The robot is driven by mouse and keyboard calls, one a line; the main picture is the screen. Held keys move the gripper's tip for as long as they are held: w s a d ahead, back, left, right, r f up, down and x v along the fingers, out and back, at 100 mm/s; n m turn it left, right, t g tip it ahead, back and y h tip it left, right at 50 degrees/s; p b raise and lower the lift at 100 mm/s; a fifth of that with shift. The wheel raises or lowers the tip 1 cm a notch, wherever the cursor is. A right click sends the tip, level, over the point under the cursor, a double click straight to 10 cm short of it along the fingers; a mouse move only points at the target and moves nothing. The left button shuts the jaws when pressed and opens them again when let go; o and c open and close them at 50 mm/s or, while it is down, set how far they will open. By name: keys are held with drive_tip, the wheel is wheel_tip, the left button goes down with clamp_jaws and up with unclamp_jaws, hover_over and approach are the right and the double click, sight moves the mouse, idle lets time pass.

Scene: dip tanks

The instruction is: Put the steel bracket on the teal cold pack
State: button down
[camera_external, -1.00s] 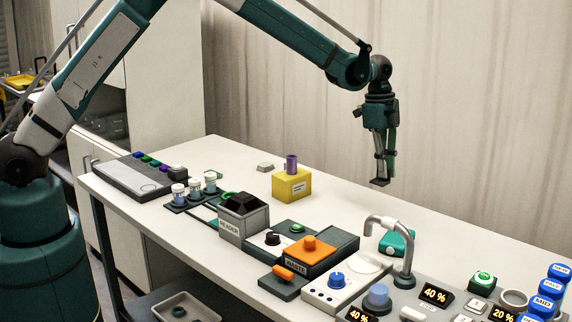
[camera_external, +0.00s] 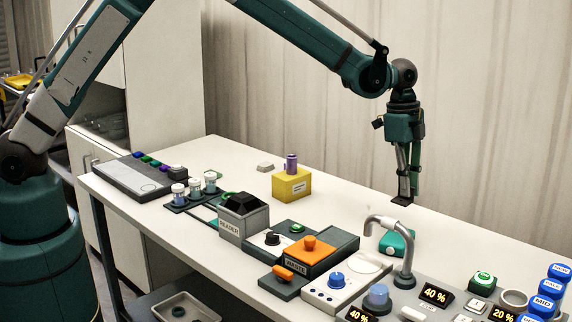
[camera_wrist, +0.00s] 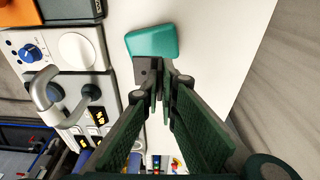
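The teal cold pack (camera_external: 397,243) lies on the table behind the curved tap. My gripper (camera_external: 408,191) points down, above the table and above the cold pack in the external view. Its fingers are closed on the steel bracket (camera_wrist: 143,70), a dark grey plate with a hole. The bracket hangs at the fingertips, in the air, and its edge appears close to the pack's edge in the wrist view. The fingers hide part of the bracket.
The curved tap (camera_external: 405,250) rises close to the cold pack. A white unit with a blue knob (camera_external: 337,279) and the orange-topped waste box (camera_external: 309,253) stand to the left. A yellow block (camera_external: 292,185) stands further back. The table right of the pack is clear.

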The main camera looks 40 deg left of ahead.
sight(404, 206)
drive_tip(key=shift+f, duration=3.1)
drive_tip(key=shift+f+p, duration=0.3)
drive_tip(key=shift+f, duration=1.6)
drive_tip(key=shift+f, duration=0.2)
drive_tip(key=c, duration=2.7)
unclamp_jaws()
drive_tip(key=shift+o, duration=0.2)
drive_tip(key=shift+r, duration=0.15)
drive_tip(key=r, duration=0.4)
drive_tip(key=a+r, duration=0.1)
drive_tip(key=r, duration=0.7)
drive_tip(key=shift+a+b, duration=0.3)
drive_tip(key=shift+a, duration=0.1)
